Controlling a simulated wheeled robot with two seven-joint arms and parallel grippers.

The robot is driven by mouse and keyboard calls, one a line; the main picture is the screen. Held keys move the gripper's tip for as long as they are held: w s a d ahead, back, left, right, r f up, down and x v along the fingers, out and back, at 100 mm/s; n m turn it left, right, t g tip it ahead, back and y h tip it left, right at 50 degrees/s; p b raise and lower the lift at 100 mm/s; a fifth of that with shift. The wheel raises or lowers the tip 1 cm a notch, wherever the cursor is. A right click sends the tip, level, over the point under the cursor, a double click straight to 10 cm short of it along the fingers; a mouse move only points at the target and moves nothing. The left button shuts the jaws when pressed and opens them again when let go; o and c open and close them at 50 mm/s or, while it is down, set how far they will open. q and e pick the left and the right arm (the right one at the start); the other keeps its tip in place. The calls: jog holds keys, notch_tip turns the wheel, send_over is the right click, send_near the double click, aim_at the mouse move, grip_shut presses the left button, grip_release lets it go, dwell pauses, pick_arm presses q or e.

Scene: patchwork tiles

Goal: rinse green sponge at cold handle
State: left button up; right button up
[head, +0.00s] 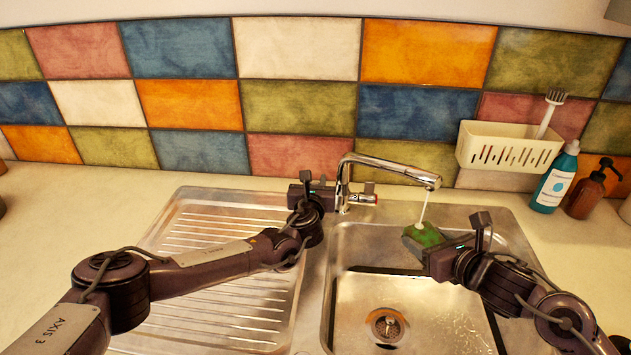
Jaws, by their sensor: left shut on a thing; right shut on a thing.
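The green sponge (427,235) is under the spout, over the right back part of the sink basin. My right gripper (430,247) is shut on it. A thin stream of water (423,208) runs from the chrome tap (388,166) down onto the sponge. My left gripper (318,193) is at the left side of the tap base, shut on the left handle, the cold one, which it mostly hides. The other handle (369,193), with a red mark, is on the right of the tap and is free.
The sink basin (345,300) is empty apart from its drain (386,325). A ribbed drainboard (215,290) lies left of it under my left arm. A white basket (508,148) with a brush (551,110), a blue bottle (556,180) and a brown bottle (587,193) are at the right.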

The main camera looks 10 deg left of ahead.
pick_arm(q)
jog(key=o, duration=1)
jog(key=s, duration=0.4)
jog(key=s+r, duration=0.1)
jog(key=s, duration=0.7)
jog(key=shift+r, duration=0.15)
